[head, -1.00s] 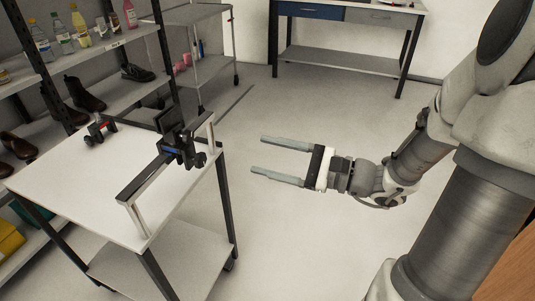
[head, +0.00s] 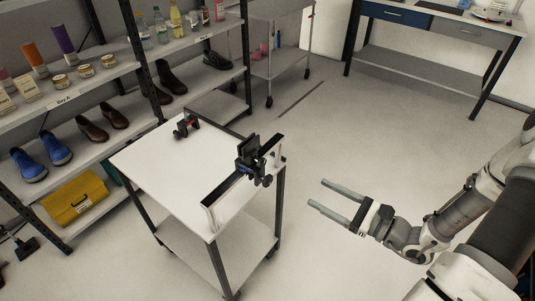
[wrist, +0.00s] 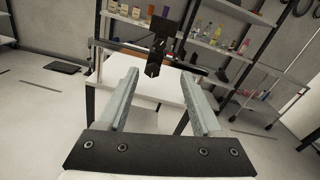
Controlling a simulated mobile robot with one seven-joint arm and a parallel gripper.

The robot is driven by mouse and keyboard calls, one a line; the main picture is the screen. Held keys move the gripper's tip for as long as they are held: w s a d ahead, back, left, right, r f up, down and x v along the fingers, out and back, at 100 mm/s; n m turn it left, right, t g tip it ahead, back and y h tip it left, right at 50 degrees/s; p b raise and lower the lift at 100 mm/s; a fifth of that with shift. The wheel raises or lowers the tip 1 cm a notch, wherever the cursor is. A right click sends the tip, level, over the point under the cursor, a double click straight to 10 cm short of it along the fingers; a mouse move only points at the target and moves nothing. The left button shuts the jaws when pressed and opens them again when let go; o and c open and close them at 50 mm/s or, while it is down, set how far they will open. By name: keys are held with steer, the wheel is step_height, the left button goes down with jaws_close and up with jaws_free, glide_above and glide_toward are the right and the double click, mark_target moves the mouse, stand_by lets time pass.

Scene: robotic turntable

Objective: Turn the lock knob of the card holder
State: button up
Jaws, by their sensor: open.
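A black clamp-like device (head: 252,160) with dark round knobs is fixed on the raised rail (head: 222,189) of a small white cart; it looks like the card holder. Which knob is the lock knob, I cannot tell. In the wrist view the device (wrist: 162,40) shows beyond my fingertips, roughly between them. My gripper (head: 316,193) is open and empty, to the right of the cart, its fingers pointing toward the rail. It touches nothing.
A second black clamp with a red part (head: 186,124) sits at the cart top's (head: 160,165) far edge. Shelves with shoes (head: 92,129) and bottles stand behind. A workbench (head: 430,22) is at the back right. The floor (head: 330,140) around my gripper is clear.

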mark_target(264, 164)
steer(key=x, duration=1.7)
steer(key=shift+w+a, duration=0.1)
steer(key=shift+a, duration=0.1)
jaws_close()
